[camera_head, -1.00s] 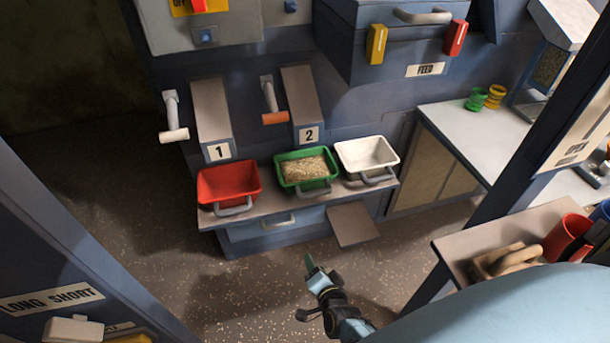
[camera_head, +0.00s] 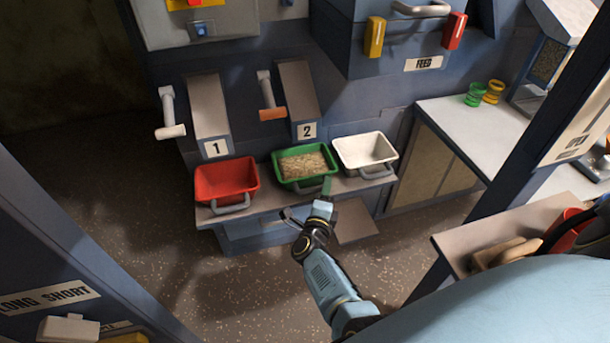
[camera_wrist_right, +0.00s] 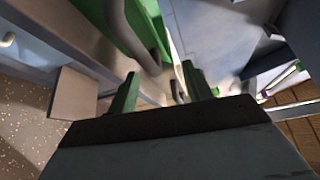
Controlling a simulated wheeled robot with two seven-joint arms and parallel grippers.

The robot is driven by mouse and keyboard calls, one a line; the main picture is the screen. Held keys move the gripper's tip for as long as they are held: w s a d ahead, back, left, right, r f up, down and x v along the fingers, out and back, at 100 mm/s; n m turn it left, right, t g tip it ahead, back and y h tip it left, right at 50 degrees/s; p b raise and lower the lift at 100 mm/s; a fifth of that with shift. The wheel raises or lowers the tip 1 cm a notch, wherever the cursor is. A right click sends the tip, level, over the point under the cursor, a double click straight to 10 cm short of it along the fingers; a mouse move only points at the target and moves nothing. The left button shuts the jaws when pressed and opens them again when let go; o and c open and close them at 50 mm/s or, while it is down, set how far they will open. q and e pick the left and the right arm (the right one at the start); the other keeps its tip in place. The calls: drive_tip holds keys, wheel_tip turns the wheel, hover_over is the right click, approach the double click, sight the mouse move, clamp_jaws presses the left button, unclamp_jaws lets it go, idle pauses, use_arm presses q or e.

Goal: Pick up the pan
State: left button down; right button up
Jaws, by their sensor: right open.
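Three pans with grey handles stand in a row on a shelf. The red pan (camera_head: 226,181) is at left and looks empty. The green pan (camera_head: 303,166) in the middle holds pale grain. The white pan (camera_head: 364,152) is at right and looks empty. My right gripper (camera_head: 327,187) is open at the green pan's front handle, its green fingertips overlapping the handle in the head view. My left gripper is out of view.
The pan shelf (camera_head: 262,207) has chutes marked 1 and 2 above it. A lower flap (camera_head: 354,221) sticks out near my right arm. A side bench (camera_head: 470,240) with a brush and a red container stands at right. The floor in front is clear.

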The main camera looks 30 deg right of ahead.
drive_tip(key=b+x, duration=0.1)
drive_tip(key=x, duration=0.2)
drive_tip(key=shift+w+d+f, duration=0.15)
drive_tip(key=shift+d, duration=0.1)
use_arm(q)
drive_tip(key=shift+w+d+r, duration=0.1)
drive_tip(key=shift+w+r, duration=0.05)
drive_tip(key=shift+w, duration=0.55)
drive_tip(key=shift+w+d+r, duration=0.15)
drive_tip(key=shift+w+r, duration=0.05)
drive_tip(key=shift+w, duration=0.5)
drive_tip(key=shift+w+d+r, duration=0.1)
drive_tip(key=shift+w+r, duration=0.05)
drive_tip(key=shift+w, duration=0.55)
use_arm(e)
drive_tip(key=shift+w+d, duration=0.45)
drive_tip(key=shift+w, duration=0.05)
clamp_jaws()
drive_tip(key=shift+a, duration=0.1)
drive_tip(key=shift+f, duration=0.1)
